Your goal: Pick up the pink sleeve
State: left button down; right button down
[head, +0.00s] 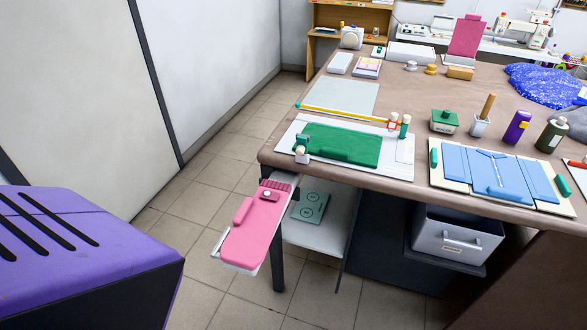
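A pink padded piece (252,229), which looks like the pink sleeve, lies on a narrow pale board that sticks out past the table's near left corner. Neither of my grippers is in view.
The brown table (420,90) holds a green pad (340,144), a folded blue garment (490,170), bottles and blue cloth (545,84). A grey bin (450,237) sits below. A purple slotted shape fills the lower left. Tiled floor (190,205) is clear between.

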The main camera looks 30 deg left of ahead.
aim_at(255, 224)
jog(key=u, duration=1.4)
jog(key=i+l+u, duration=0.1)
jog(key=l+u, duration=0.15)
jog(key=l, duration=0.25)
jog(key=i+l+u, duration=0.1)
jog(key=l+u, duration=0.15)
jog(key=l, duration=0.25)
